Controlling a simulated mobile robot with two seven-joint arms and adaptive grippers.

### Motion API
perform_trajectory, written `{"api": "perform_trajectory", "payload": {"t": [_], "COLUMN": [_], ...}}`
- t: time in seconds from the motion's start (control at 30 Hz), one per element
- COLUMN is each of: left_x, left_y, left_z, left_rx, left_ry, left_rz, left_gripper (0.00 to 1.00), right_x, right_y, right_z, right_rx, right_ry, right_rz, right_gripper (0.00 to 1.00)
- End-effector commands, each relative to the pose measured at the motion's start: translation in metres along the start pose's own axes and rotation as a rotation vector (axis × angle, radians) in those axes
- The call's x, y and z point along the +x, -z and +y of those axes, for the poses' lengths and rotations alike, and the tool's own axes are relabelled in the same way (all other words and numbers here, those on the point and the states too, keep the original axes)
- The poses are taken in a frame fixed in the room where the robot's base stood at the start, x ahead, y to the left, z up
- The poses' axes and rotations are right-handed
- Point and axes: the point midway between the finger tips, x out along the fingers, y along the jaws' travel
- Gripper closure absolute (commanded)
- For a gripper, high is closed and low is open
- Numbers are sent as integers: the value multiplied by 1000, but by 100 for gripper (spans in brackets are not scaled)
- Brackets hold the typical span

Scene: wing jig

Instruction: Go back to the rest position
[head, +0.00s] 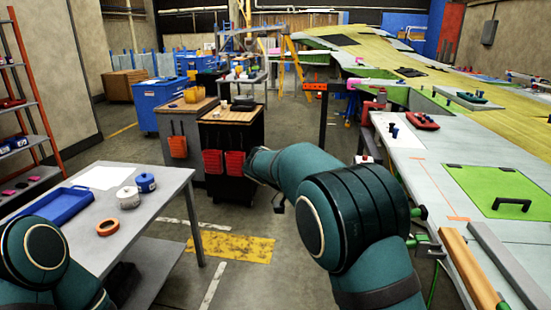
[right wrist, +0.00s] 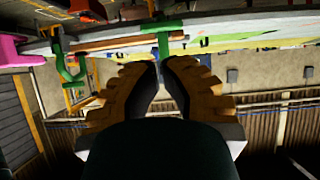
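My right arm reaches up from the bottom middle of the head view and bends left over the aisle, clear of the table and the wing. Its gripper is mostly hidden there. In the right wrist view my right gripper (right wrist: 160,65) has its two fingers leaning together, the tips almost meeting, and nothing shows between them. My left arm shows only as a teal joint at the bottom left of the head view, in front of the grey table (head: 165,190). My left gripper is not visible.
The wing on its jig (head: 450,185) fills the right side, with a green panel (head: 497,190) and black handle on it. The table holds a blue tray (head: 55,206), an orange ring (head: 108,227) and rolls. Tool carts (head: 232,145) stand ahead. The floor between is open.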

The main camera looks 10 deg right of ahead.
Motion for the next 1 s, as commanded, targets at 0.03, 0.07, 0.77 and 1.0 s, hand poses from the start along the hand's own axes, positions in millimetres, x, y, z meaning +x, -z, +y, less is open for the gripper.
{"api": "perform_trajectory", "payload": {"t": [0.03, 0.07, 0.77, 1.0], "left_x": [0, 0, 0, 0], "left_y": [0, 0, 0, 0], "left_z": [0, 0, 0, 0], "left_rx": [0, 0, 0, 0], "left_ry": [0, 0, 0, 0], "left_rz": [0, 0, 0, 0], "left_gripper": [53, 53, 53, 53], "right_x": [9, 16, 149, 148], "right_y": [-10, -19, -336, -359], "right_z": [-1, -2, 152, 212], "right_rx": [-50, -93, -1327, -1352], "right_ry": [-1, 1, 683, 1050], "right_rz": [-19, -39, -1034, -1078], "right_gripper": [100, 100, 100, 100]}}
